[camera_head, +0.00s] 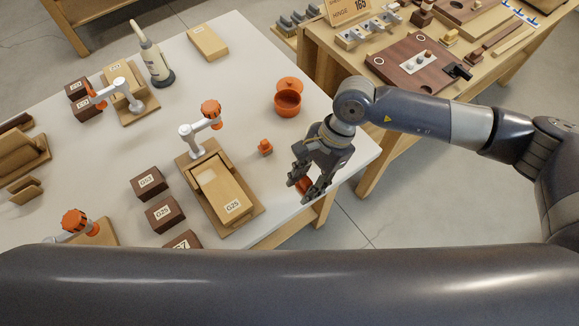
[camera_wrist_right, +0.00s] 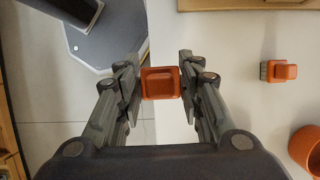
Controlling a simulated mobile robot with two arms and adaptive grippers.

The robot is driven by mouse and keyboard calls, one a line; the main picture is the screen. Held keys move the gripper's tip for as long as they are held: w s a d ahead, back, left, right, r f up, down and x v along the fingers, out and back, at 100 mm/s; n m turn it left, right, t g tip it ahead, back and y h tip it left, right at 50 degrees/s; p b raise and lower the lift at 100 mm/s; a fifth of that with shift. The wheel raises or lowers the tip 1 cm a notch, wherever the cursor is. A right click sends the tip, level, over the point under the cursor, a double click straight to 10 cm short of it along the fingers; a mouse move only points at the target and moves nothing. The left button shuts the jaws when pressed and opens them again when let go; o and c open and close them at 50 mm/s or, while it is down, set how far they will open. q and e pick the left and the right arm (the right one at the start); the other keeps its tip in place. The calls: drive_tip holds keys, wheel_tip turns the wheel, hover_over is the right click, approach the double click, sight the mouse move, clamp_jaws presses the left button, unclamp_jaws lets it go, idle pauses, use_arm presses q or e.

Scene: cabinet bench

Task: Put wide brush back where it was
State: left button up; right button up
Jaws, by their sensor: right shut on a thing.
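My right gripper (camera_head: 304,188) is shut on an orange block-shaped thing (camera_head: 303,184), which I take to be the wide brush. In the right wrist view the brush (camera_wrist_right: 161,83) shows its square orange top between the two fingers; its bristles are hidden. It is at the near right edge of the white table (camera_head: 335,155), and I cannot tell whether it touches the top. A smaller orange brush (camera_head: 265,148) with grey bristles stands on the table, apart from my gripper; it also shows in the right wrist view (camera_wrist_right: 279,70). My left gripper is not in view.
An orange pot (camera_head: 288,103) stands behind the gripper. A wooden fixture (camera_head: 222,197) with a block marked G25 lies to the left, near several dark labelled blocks (camera_head: 150,183). A wooden bench (camera_head: 350,60) with parts is at the back right. Table around the small brush is clear.

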drive_tip(key=w+a, duration=0.2)
drive_tip(key=w+a+p, duration=0.1)
drive_tip(key=w, duration=0.2)
drive_tip(key=shift+a+f, duration=0.2)
drive_tip(key=shift+a, duration=0.2)
wheel_tip(320, 180, down, 3)
drive_tip(key=shift+s+d+f+p, duration=0.1)
drive_tip(key=shift+s+f+p, duration=0.1)
drive_tip(key=shift+p, duration=0.75)
drive_tip(key=shift+f, duration=0.15)
drive_tip(key=shift+f+b, duration=0.2)
drive_tip(key=shift+b, duration=0.15)
drive_tip(key=o, duration=0.9)
drive_tip(key=shift+r, duration=0.1)
drive_tip(key=shift+o, duration=0.2)
